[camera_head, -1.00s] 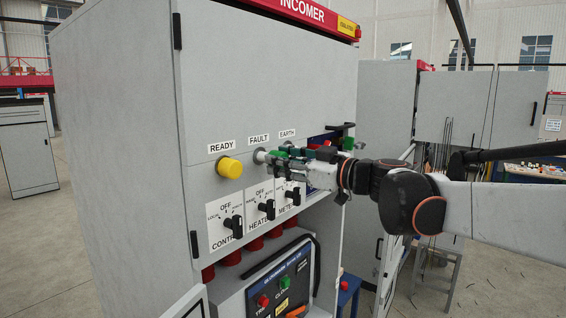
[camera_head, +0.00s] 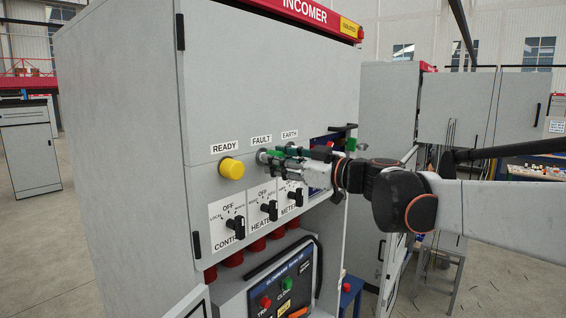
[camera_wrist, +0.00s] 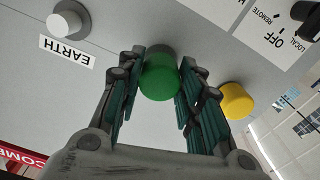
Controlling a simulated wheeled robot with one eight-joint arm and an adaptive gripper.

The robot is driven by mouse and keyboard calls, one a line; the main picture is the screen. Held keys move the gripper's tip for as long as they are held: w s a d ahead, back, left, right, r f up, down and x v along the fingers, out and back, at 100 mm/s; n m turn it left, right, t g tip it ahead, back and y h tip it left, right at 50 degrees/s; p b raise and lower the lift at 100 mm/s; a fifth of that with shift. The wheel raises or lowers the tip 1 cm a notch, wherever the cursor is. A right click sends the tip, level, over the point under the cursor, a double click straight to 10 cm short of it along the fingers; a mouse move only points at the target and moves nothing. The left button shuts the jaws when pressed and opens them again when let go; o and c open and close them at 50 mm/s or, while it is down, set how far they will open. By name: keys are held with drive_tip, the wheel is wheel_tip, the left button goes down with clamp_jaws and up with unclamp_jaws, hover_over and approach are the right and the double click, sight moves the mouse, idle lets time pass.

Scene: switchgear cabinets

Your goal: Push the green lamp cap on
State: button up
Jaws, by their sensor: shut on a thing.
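The green lamp cap (camera_wrist: 160,78) is between the fingers of my gripper (camera_wrist: 160,85), which is shut on it. In the wrist view a grey ring shows behind the cap, against the panel. In the head view my gripper (camera_head: 275,158) is at the lamp seat (camera_head: 262,157) under the FAULT label (camera_head: 261,140), and the fingers hide most of the cap. The cap is in line with this seat; I cannot tell if it is fully seated.
The yellow READY cap (camera_head: 231,169) is left of my gripper, close to one finger in the wrist view (camera_wrist: 237,100). The uncapped EARTH lamp (camera_wrist: 68,20) is on the other side. Black rotary switches (camera_head: 269,209) stick out below.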

drive_tip(key=shift+x, duration=1.05)
drive_tip(key=o, duration=0.9)
drive_tip(key=shift+d, duration=0.1)
drive_tip(key=v, duration=1.1)
drive_tip(key=shift+s+d, duration=0.3)
